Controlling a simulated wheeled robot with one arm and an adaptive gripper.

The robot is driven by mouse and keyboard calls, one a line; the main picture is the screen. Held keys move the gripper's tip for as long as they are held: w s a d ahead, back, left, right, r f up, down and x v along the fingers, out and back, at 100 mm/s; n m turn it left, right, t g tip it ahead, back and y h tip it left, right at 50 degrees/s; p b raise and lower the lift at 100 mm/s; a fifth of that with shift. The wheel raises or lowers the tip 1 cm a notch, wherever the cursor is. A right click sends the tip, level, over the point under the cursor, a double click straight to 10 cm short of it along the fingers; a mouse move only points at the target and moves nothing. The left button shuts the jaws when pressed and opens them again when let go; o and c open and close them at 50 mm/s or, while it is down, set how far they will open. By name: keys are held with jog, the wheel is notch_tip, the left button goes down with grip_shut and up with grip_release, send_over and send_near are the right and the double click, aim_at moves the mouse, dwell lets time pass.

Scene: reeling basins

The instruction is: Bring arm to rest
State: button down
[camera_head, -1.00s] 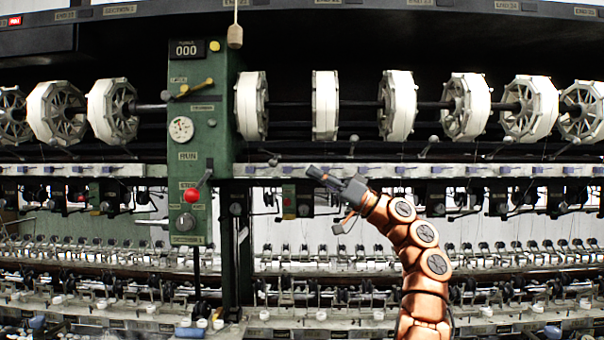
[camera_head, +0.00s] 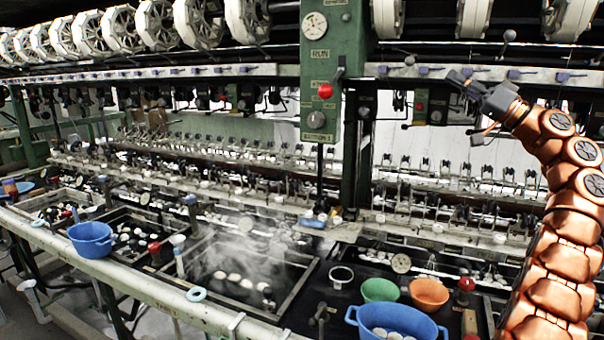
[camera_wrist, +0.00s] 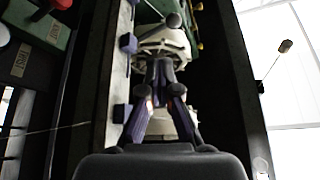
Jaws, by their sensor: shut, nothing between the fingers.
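My gripper (camera_head: 462,80) is at the upper right in the head view, at the end of my raised copper-coloured arm (camera_head: 560,200). It points up and left, in front of the long pale rail of the reeling machine. The fingers are shut with nothing between them. In the wrist view my gripper (camera_wrist: 162,68) shows its fingertips together, with a white reel (camera_wrist: 165,42) beyond them. I cannot tell how far the reel is from the tips.
The green control post (camera_head: 320,70) with a red knob (camera_head: 325,91) stands left of my gripper. Below are a steaming basin (camera_head: 245,270), a blue tub (camera_head: 398,322), a green bowl (camera_head: 380,290), an orange bowl (camera_head: 429,294) and a blue bowl (camera_head: 91,239). White reels (camera_head: 155,25) run along the top.

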jog(key=w+a+f+m+g+h, duration=0.2)
jog(key=a+f+m, duration=0.15)
jog(key=a, duration=0.45)
jog(key=w+a+f+m+g+h, duration=0.1)
jog(key=w+a+f+m+h, duration=0.1)
jog(key=a+f, duration=0.35)
jog(key=s+a+f+g+h, duration=0.4)
jog(key=s+a+f+g, duration=0.2)
jog(key=s+a+f, duration=0.8)
jog(key=s+d+f+g+h, duration=0.1)
jog(key=s+f+g+h, duration=0.25)
jog(key=s+f, duration=0.85)
jog(key=s+f+g+h, duration=0.2)
jog(key=s+f+h, duration=0.2)
jog(key=s+f, duration=0.9)
jog(key=s+d+g+h, duration=0.1)
jog(key=s+d, duration=0.2)
jog(key=s, duration=0.4)
jog(key=s+d+f+g+h, duration=0.1)
jog(key=s+d, duration=0.2)
jog(key=s, duration=0.4)
jog(key=shift+s+d, duration=0.35)
jog(key=shift+d, duration=0.05)
jog(key=c, duration=1.9)
grip_release()
jog(key=shift+n+h, duration=0.25)
